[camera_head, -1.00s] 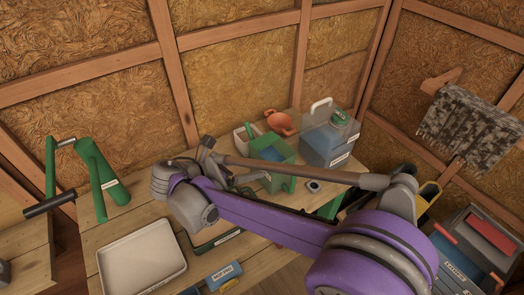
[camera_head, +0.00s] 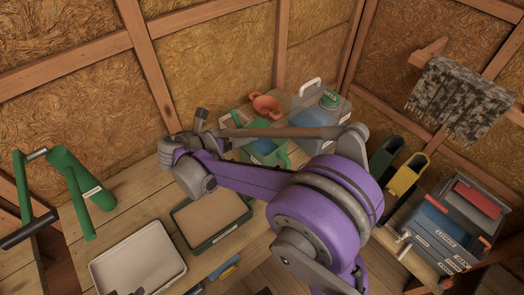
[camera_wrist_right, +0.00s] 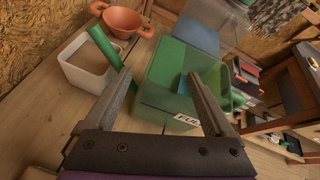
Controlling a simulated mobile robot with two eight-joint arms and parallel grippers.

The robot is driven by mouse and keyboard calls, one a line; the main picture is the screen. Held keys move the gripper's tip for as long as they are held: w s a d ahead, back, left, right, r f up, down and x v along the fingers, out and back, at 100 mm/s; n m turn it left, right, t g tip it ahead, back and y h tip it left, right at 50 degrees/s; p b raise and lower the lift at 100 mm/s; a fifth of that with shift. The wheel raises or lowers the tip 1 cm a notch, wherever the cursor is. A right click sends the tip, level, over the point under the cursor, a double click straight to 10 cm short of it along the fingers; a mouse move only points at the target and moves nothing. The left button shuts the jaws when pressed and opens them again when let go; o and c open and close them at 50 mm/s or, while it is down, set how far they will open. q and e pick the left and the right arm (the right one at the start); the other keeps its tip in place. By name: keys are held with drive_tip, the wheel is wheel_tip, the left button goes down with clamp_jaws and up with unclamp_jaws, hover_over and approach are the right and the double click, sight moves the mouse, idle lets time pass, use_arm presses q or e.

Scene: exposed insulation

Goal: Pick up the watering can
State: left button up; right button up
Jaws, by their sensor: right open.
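A green, boxy watering can (camera_head: 268,150) stands on the wooden bench near the back wall, with bluish content visible in its top. In the right wrist view the green can (camera_wrist_right: 165,92) has a white label reading FULL and a green spout slanting up to the left. My right gripper (camera_wrist_right: 160,78) is open, its two fingers spread on either side of the can's near part. Nothing is held. Whether the fingers touch the can I cannot tell. In the head view my purple right arm hides part of the bench and the gripper's tips. My left gripper is not in view.
A white pot (camera_wrist_right: 88,62) and an orange bowl (camera_head: 265,105) stand close by the can. A clear blue container (camera_head: 318,115) is to its right. A white tray (camera_head: 138,258) and a green-rimmed tray (camera_head: 212,218) lie nearer. A green tubular object (camera_head: 80,185) stands left.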

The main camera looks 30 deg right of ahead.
drive_tip(key=x, duration=0.2)
drive_tip(key=shift+w+d+f, duration=0.15)
drive_tip(key=shift+d, duration=0.15)
drive_tip(key=shift+a, duration=0.1)
clamp_jaws()
